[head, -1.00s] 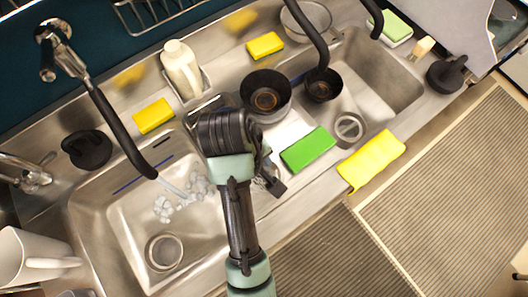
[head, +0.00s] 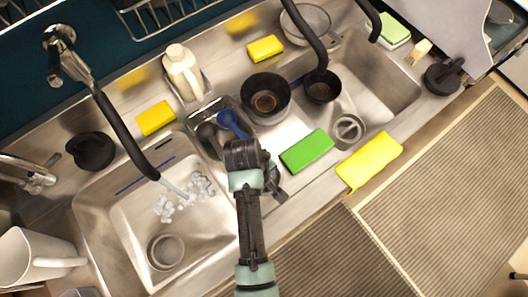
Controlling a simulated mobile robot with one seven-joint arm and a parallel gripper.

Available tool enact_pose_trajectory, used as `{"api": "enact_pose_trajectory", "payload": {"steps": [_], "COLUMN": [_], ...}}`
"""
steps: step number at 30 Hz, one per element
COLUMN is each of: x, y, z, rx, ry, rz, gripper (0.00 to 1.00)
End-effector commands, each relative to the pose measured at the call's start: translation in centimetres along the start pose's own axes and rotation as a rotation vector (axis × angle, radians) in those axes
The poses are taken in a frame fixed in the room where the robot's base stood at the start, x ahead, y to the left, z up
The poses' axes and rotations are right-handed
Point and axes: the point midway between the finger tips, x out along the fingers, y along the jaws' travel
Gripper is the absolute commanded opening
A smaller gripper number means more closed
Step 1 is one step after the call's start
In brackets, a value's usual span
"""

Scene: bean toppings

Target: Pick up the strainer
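A round grey mesh-like bowl (head: 308,20), which looks like a strainer, sits at the back edge of the right sink. The black faucet crosses in front of it. A small round metal drain basket (head: 348,130) lies at the front of the right sink, and a similar round drain piece (head: 165,251) is at the bottom of the left sink. My gripper (head: 275,187) is over the counter between the sinks, left of and below the green sponge and well away from the bowl. My arm partly hides it, and its finger opening is unclear.
A dark pan (head: 265,98) and small dark pot (head: 322,86) stand near the right sink. A green sponge (head: 307,151) and yellow cloth (head: 369,161) lie along the front. Black faucets arch over both sinks.

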Motion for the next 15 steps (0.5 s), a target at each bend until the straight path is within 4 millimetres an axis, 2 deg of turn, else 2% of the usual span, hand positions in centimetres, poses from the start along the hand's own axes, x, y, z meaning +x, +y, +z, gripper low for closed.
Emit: {"api": "enact_pose_trajectory", "payload": {"steps": [3,9,15], "x": [-0.02,-0.04,-0.06], "y": [0.02,0.02,0.02], "z": [-0.01,-0.01,-0.01], "rx": [0.0,0.0,0.0], "ry": [0.0,0.0,0.0], "rz": [0.0,0.0,0.0], "gripper": [0.38,0.02,0.0]}}
